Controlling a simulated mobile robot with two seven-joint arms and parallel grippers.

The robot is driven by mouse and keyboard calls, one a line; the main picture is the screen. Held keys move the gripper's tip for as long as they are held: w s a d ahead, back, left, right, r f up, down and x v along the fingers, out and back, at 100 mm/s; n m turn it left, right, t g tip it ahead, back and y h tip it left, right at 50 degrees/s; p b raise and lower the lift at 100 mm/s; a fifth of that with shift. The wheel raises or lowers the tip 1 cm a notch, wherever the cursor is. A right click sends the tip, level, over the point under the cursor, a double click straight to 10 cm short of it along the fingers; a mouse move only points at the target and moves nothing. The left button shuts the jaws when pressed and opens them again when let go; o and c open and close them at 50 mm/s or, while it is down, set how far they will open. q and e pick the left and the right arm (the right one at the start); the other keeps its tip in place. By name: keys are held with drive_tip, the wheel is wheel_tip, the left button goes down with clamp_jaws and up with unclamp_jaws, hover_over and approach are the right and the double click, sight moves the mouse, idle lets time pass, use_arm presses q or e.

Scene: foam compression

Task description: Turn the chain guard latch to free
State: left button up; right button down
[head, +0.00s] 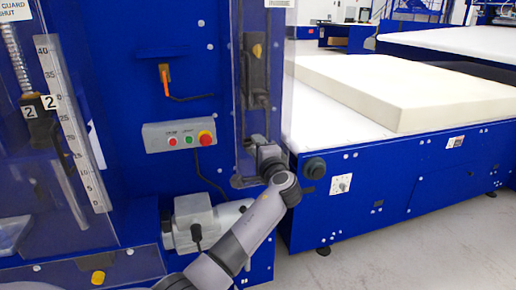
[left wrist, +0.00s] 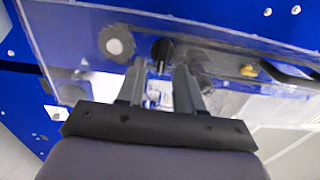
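The clear chain guard (head: 281,75) stands in front of the blue machine in the head view. My left gripper (head: 260,143) is at its lower part, with the arm rising from below. In the left wrist view my left gripper (left wrist: 160,75) has its two fingers apart, with nothing seen held between them. A small black knob (left wrist: 162,48), which looks like the latch, shows just beyond and between the fingertips on the clear panel. I cannot tell whether the fingers touch it. The latch cannot be made out in the head view behind the gripper. My right gripper is not in view.
A control box (head: 180,136) with red and green buttons is left of the guard. A grey motor (head: 190,218) sits below it, near my arm. A foam block (head: 400,90) lies on the white-topped table at right. Open floor (head: 400,250) is at lower right.

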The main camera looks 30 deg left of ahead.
use_arm(q)
drive_tip(key=b+v, duration=0.1)
drive_tip(key=v, duration=0.6)
drive_tip(key=shift+a, duration=0.1)
drive_tip(key=s+d+f+h, duration=0.3)
drive_tip(key=s+f+h, duration=0.15)
drive_tip(key=f, duration=0.65)
drive_tip(key=s+d+f+h, duration=0.2)
drive_tip(key=s+f+h, duration=0.25)
drive_tip(key=f, duration=0.65)
drive_tip(key=s+d+f+n+h, duration=0.2)
drive_tip(key=s+f, duration=0.1)
drive_tip(key=s, duration=0.4)
drive_tip(key=s+d+f+n+h, duration=0.2)
drive_tip(key=s+f, duration=0.1)
drive_tip(key=s, duration=0.4)
drive_tip(key=s+d+f+n+g+h, duration=0.1)
drive_tip(key=s+d+f+h, duration=0.2)
drive_tip(key=s, duration=0.4)
drive_tip(key=shift+f+n, duration=0.4)
drive_tip(key=shift+f, duration=0.05)
